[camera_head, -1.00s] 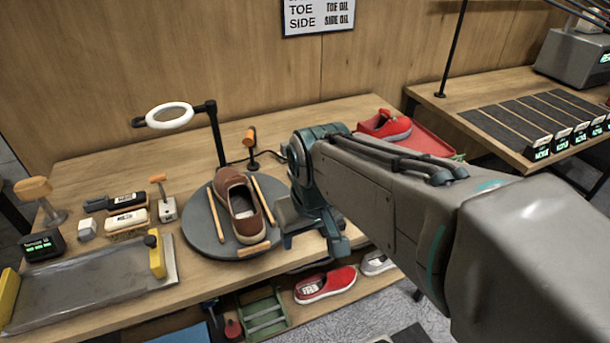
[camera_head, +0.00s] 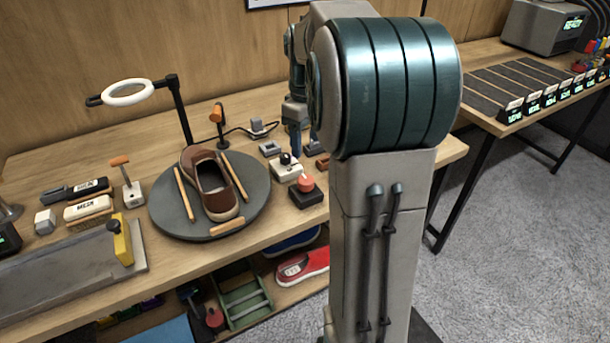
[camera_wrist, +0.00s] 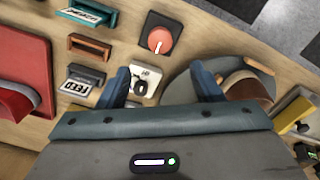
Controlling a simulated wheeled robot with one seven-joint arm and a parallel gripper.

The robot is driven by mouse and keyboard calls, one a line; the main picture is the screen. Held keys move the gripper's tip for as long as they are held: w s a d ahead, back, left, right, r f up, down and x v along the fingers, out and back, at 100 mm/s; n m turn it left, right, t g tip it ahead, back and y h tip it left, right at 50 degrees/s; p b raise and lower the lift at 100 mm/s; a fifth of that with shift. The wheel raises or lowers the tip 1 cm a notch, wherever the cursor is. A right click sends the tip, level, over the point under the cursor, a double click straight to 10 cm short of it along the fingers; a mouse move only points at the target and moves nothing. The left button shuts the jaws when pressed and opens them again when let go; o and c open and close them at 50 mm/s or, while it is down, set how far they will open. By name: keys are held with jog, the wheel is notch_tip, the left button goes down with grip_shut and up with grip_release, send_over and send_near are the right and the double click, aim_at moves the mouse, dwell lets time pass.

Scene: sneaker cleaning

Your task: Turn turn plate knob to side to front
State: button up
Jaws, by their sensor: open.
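A white box with a black knob (camera_head: 287,161) stands on the bench right of the round grey plate (camera_head: 165,216). In the wrist view the black knob (camera_wrist: 140,87) sits between the blue fingers of my gripper (camera_wrist: 163,84), nearer the left finger. My gripper is open, and no contact with the knob is visible. The knob's markings are too small to read. In the head view my gripper (camera_head: 296,140) is partly hidden by my arm. A brown shoe (camera_head: 212,187) lies on the plate between wooden sticks.
A black box with an orange-red knob (camera_head: 305,183) stands just in front of the white box. In the wrist view, small labelled blocks (camera_wrist: 83,80) and a red tray (camera_wrist: 38,60) lie left. A ring lamp (camera_head: 128,92) stands behind the plate.

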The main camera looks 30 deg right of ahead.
aim_at(306, 179)
notch_tip(306, 179, down, 11)
jog(key=shift+f+b, duration=0.1)
jog(key=shift+b, duration=0.2)
jog(key=c, duration=1)
